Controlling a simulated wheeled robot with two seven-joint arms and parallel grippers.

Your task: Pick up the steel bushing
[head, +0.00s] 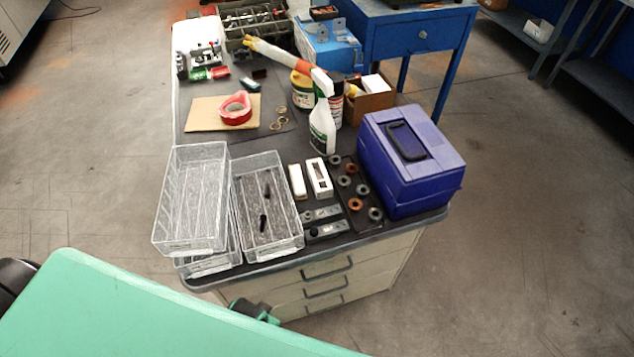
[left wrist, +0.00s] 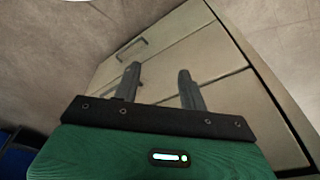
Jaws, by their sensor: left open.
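A black tray (head: 349,191) near the bench's right front holds several ring-shaped bushings, some grey and some copper-coloured. Grey steel-looking ones include one at the front right (head: 375,213) and one near the middle (head: 344,181); I cannot tell which is the steel bushing meant. My left gripper (head: 256,311) is low in front of the bench drawers, below the bench top, and mostly hidden by my green arm. In the left wrist view the left gripper (left wrist: 159,71) is open and empty, its two dark fingers apart before the drawer fronts. My right gripper is not in view.
Clear plastic bins (head: 192,200) stand left of the tray, one bin (head: 295,222) with dark pieces inside. White boxes (head: 319,177) and metal plates (head: 322,215) lie beside the tray. A blue case (head: 440,165) stands close on its right. A spray bottle (head: 322,128) is behind.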

